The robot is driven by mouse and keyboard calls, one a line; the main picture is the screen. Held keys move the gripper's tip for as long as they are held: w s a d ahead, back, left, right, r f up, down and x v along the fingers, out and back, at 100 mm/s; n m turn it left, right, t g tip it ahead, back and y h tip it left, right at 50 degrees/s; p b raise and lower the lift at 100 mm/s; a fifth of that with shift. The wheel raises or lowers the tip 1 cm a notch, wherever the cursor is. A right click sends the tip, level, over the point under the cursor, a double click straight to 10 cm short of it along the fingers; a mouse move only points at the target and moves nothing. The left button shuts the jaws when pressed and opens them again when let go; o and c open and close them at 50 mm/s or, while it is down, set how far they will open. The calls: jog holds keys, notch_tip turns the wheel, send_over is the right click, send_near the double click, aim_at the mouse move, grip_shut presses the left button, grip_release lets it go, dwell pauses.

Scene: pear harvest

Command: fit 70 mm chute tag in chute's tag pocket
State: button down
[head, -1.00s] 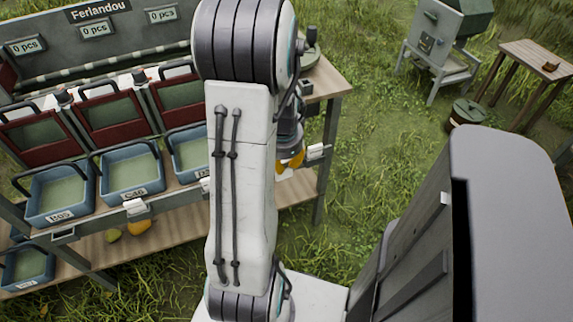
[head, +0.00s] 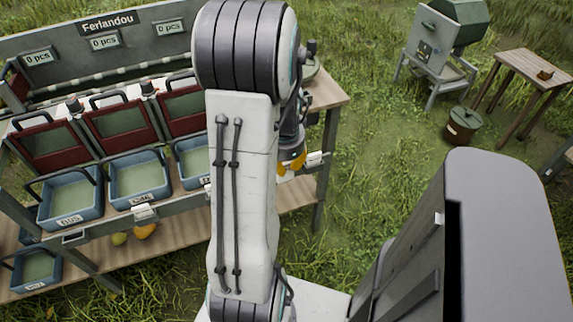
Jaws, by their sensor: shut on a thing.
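My gripper (head: 292,162), with yellow-orange fingers, is partly hidden behind my arm, at the right end of the sorting bench's front edge. It is shut; the chute tag in it is mostly hidden, and its size cannot be read. A small white plate (head: 316,158) shows at the bench edge just right of the fingers. A grey pocket (head: 75,238) on the front rail at left looks empty. Another pocket with a white face (head: 143,211) is on the rail below the middle blue crate. My arm hides part of the rail, so I cannot tell which pocket is 70 mm.
The bench (head: 335,97) carries red-framed chutes (head: 118,120) above blue crates (head: 68,202). Pears (head: 145,231) lie on its lower shelf. A grey machine (head: 432,42), a lidded bucket (head: 461,126) and a small wooden table (head: 537,68) stand at right. Grass between is clear.

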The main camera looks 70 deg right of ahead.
jog(key=shift+r+p, duration=1.25)
jog(key=shift+r, duration=0.6)
jog(key=shift+s+f, duration=0.1)
